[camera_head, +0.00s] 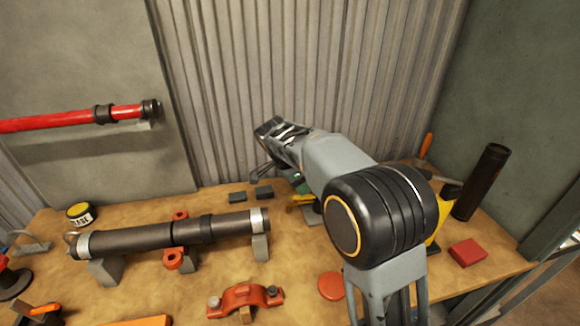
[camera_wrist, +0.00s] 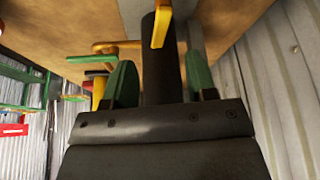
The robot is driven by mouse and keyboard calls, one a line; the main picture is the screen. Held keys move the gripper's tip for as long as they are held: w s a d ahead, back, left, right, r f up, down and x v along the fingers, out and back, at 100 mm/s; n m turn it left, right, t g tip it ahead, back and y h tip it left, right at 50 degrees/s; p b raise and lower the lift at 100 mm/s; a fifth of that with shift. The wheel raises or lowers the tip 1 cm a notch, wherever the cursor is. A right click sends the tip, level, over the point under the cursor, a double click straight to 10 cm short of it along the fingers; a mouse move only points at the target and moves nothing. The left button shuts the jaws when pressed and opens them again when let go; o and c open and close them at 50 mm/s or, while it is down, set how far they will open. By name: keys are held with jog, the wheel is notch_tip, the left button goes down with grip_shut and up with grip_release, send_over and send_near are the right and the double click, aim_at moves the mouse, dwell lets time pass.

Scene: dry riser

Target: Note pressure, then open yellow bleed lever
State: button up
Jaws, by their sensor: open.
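In the wrist view, my gripper (camera_wrist: 162,78) is open, with one green finger on each side of a dark upright pipe (camera_wrist: 162,70). I cannot tell whether the fingers touch it. A yellow lever (camera_wrist: 161,25) lies over the far end of that pipe. An orange-yellow bar (camera_wrist: 115,46) sits to its left, near a small red and yellow part (camera_wrist: 97,88). In the head view, my arm covers most of this spot; a yellow piece (camera_head: 300,200) shows just below my gripper (camera_head: 298,184). No pressure gauge face can be made out.
The workbench (camera_head: 120,280) carries a grey pipe (camera_head: 150,237) on supports, an orange clamp (camera_head: 245,298), a red block (camera_head: 467,252) and a dark upright cylinder (camera_head: 482,182). A corrugated wall (camera_head: 300,70) stands close behind my gripper. A red pipe (camera_head: 60,120) hangs at left.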

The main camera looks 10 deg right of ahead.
jog(key=v, duration=0.8)
jog(key=shift+r, duration=0.25)
jog(key=shift+a, duration=0.1)
